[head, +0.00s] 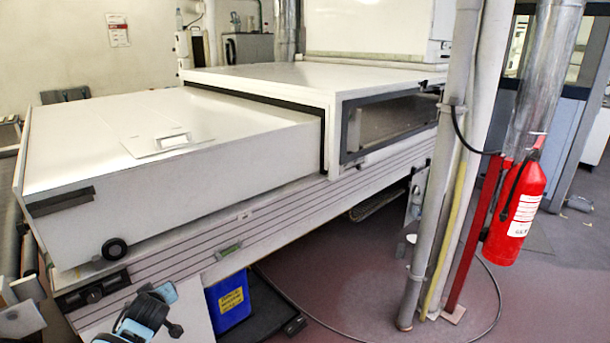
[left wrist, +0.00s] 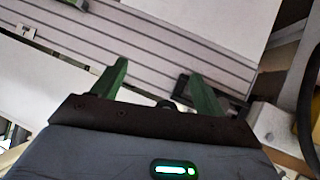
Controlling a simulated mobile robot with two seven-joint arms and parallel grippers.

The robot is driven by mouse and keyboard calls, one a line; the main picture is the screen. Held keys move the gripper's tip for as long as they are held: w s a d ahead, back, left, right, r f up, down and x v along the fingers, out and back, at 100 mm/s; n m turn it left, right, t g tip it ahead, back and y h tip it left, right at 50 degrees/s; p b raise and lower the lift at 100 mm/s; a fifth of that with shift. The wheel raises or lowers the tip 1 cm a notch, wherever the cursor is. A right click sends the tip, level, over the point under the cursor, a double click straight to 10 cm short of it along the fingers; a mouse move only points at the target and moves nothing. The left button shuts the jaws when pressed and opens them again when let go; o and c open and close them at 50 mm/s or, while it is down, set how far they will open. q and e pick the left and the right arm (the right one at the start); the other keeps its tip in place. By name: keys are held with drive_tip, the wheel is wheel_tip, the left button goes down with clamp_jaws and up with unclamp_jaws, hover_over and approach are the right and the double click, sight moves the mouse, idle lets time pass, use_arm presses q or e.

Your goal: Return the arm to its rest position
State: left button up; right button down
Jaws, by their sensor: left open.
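My left gripper (left wrist: 156,78) shows in the left wrist view with its two green fingers spread apart. Nothing is between them. Beyond the fingers is a pale striped side rail (left wrist: 190,48), close to the gripper; I cannot tell the exact gap. My right gripper is in neither view.
The white curing tunnel (head: 175,175) with its raised hood (head: 290,78) fills the left and middle. A blue bin (head: 229,302) stands below its rail. Grey pipes (head: 440,170) and a red fire extinguisher (head: 515,208) are at right. Some floor (head: 345,270) is clear.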

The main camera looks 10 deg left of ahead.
use_arm(q)
drive_tip(key=w+d+r+m+t+h, duration=0.35)
drive_tip(key=d+m+t+h, duration=0.35)
drive_tip(key=m, duration=0.6)
drive_tip(key=s+d+f+g, duration=0.2)
drive_tip(key=s+d+f, duration=0.3)
drive_tip(key=s+f, duration=0.4)
drive_tip(key=s+d+f+g, duration=0.2)
drive_tip(key=s+d+f, duration=0.5)
drive_tip(key=s, duration=0.4)
drive_tip(key=s+d+f+g, duration=0.1)
drive_tip(key=s+d+f, duration=0.1)
drive_tip(key=s, duration=1)
drive_tip(key=s+d+f+n+g+h, duration=0.1)
drive_tip(key=s+d, duration=0.3)
drive_tip(key=s, duration=0.8)
drive_tip(key=shift+s+d+f+g, duration=0.25)
drive_tip(key=shift+f+g, duration=0.3)
drive_tip(key=shift+g, duration=0.25)
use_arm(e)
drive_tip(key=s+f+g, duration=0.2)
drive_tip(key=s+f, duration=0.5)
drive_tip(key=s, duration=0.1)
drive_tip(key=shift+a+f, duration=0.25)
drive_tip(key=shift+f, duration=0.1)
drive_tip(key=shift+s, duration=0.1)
